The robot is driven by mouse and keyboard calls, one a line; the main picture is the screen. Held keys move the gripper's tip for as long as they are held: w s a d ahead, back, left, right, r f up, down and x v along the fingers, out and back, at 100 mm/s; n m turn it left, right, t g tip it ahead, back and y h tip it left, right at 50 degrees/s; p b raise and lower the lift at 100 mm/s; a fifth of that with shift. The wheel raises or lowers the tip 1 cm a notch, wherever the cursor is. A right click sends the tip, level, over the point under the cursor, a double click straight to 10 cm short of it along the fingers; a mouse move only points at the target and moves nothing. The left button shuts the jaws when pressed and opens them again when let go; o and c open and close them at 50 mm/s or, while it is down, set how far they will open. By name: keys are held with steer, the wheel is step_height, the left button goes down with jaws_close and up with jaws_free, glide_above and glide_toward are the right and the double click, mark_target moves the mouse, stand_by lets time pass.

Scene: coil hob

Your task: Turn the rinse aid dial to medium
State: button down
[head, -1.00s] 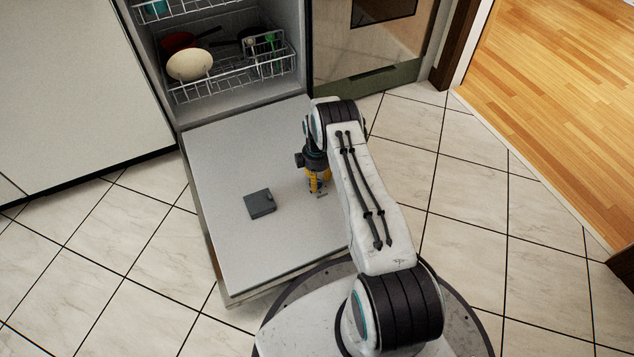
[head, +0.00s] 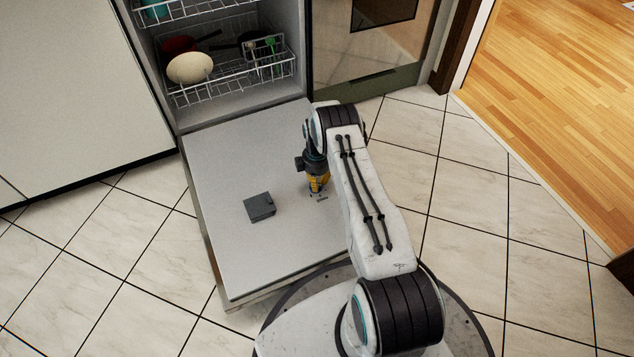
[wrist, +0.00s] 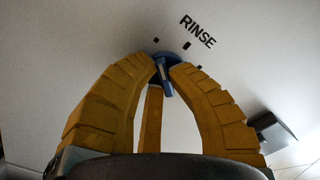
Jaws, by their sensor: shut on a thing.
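The rinse aid dial (wrist: 167,87) is blue with a raised bar that carries a pale line. It lies on the inner face of the lowered dishwasher door (head: 225,160). Black RINSE lettering (wrist: 198,31) and several small black marks (wrist: 187,45) sit beside it. In the wrist view my gripper (wrist: 165,69) has its yellow fingers closed around the dial's bar. The fingers partly cover the dial. In the head view my gripper (head: 317,190) points down at the door's right part, and the dial is hidden there.
A dark grey box-like part (head: 259,207) stands on the door left of my gripper; it also shows in the wrist view (wrist: 272,130). Racks with dishes (head: 230,78) are behind the door. Tiled floor (head: 130,270) is clear on both sides.

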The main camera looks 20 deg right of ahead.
steer(key=shift+m, duration=0.3)
steer(key=m, duration=0.4)
steer(key=shift+s, duration=0.15)
steer(key=m, duration=0.5)
steer(key=shift+s, duration=0.1)
steer(key=shift+a+m, duration=0.1)
steer(key=shift+m, duration=0.3)
steer(key=c, duration=1.2)
jaws_free()
steer(key=shift+r, duration=0.1)
step_height(320, 180, up, 12)
steer(key=shift+f, duration=0.1)
